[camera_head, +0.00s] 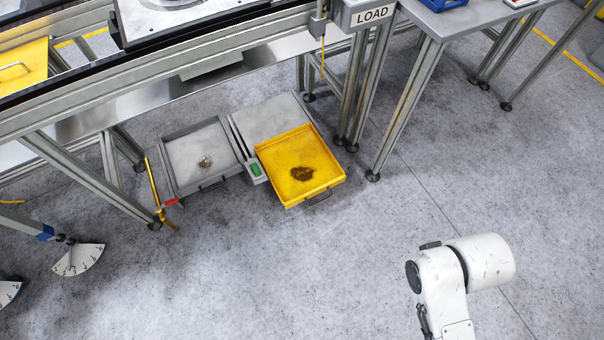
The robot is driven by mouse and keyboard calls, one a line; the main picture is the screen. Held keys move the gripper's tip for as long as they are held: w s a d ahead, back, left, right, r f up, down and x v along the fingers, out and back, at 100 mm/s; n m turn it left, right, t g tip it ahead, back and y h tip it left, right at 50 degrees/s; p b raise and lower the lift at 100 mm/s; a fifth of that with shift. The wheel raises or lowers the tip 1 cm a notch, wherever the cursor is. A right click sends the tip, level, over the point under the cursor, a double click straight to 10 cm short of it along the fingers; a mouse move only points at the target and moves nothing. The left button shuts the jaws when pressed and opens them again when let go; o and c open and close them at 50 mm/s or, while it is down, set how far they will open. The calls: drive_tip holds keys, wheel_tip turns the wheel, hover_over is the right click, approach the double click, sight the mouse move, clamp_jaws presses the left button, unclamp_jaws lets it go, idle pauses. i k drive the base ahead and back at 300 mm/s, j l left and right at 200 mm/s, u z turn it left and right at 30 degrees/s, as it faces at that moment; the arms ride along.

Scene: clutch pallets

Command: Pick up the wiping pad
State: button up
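I cannot make out a wiping pad for certain in the head view. A yellow tray (271,164) on the floor holds a dark brown patch or lump (302,174); I cannot tell what it is. A grey tray (180,172) to its left holds a small pale and brown spot (205,162). White links of my own arm show at the lower right, well away from the trays. My gripper is not in view.
A conveyor-like frame (180,75) on metal legs crosses the upper left, above the trays. A grey table (470,20) with a blue bin (443,3) stands at the top right, beside a LOAD sign (373,14).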

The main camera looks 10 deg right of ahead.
sight(255, 169)
drive_tip(key=i+u, duration=0.25)
drive_tip(key=i, duration=0.55)
drive_tip(key=i+u, duration=0.25)
drive_tip(key=i, duration=0.55)
